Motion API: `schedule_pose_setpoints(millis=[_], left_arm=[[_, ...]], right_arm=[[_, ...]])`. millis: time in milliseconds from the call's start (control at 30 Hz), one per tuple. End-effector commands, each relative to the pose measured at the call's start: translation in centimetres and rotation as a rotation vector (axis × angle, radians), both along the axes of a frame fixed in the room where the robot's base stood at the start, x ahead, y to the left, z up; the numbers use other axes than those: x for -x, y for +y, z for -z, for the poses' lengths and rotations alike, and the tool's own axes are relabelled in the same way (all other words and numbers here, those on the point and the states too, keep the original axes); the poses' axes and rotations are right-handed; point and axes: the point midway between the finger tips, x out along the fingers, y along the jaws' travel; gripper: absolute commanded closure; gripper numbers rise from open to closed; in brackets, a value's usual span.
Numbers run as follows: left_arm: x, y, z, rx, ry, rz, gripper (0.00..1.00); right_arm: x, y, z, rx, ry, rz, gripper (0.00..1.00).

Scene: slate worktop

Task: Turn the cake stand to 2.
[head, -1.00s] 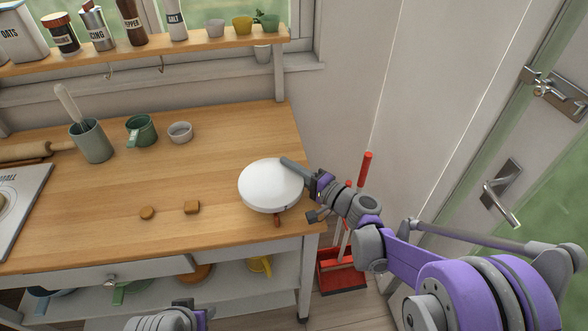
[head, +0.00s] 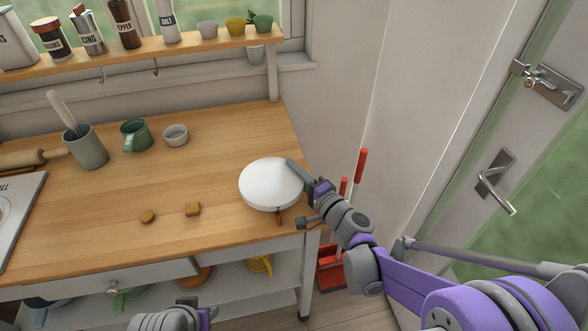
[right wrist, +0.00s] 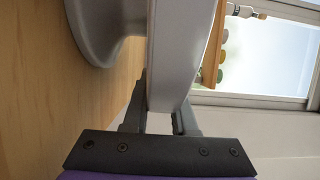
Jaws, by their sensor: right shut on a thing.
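The white round cake stand (head: 268,181) sits near the right front corner of the wooden worktop. A small red-brown piece (head: 279,217) shows at its front, below the rim. No numbers are readable on it. My right gripper (head: 297,193) is at the stand's right side, with one finger over the top edge and the other lower down. In the right wrist view the plate's edge (right wrist: 178,55) runs between the two fingers (right wrist: 158,118), and the flared foot (right wrist: 95,30) stands on the wood. My left gripper (head: 187,304) is at the bottom edge, mostly cut off.
Two small brown biscuits (head: 193,209) lie left of the stand. A green mug (head: 135,135), a small bowl (head: 175,135) and a utensil crock (head: 88,148) stand further back. A shelf (head: 180,43) holds jars above. A red dustpan (head: 330,272) is beside the worktop's right end.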

Motion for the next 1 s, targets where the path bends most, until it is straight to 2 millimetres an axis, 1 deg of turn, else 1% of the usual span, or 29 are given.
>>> schedule_pose_setpoints(millis=[333,367,500,833,933,1000], left_arm=[[0.0,0.0,0.0,0.0,0.0,0.0,0.5],[0.0,0.0,0.0,0.0,0.0,0.0,0.5],[0.0,0.0,0.0,0.0,0.0,0.0,0.5],[0.0,0.0,0.0,0.0,0.0,0.0,0.5],[0.0,0.0,0.1,0.0,0.0,0.0,0.5],[0.0,0.0,0.1,0.0,0.0,0.0,0.5]], right_arm=[[0.0,0.0,-0.1,-0.003,0.001,0.002,1.0],[0.0,0.0,-0.1,-0.003,0.001,0.002,0.71],[0.0,0.0,0.0,-0.002,0.0,0.002,0.46],[0.1,-0.1,0.0,0.0,0.0,0.002,0.45],[0.9,-0.7,0.0,0.0,0.0,0.004,0.45],[1.9,-1.3,0.0,-0.001,0.001,0.005,0.45]])
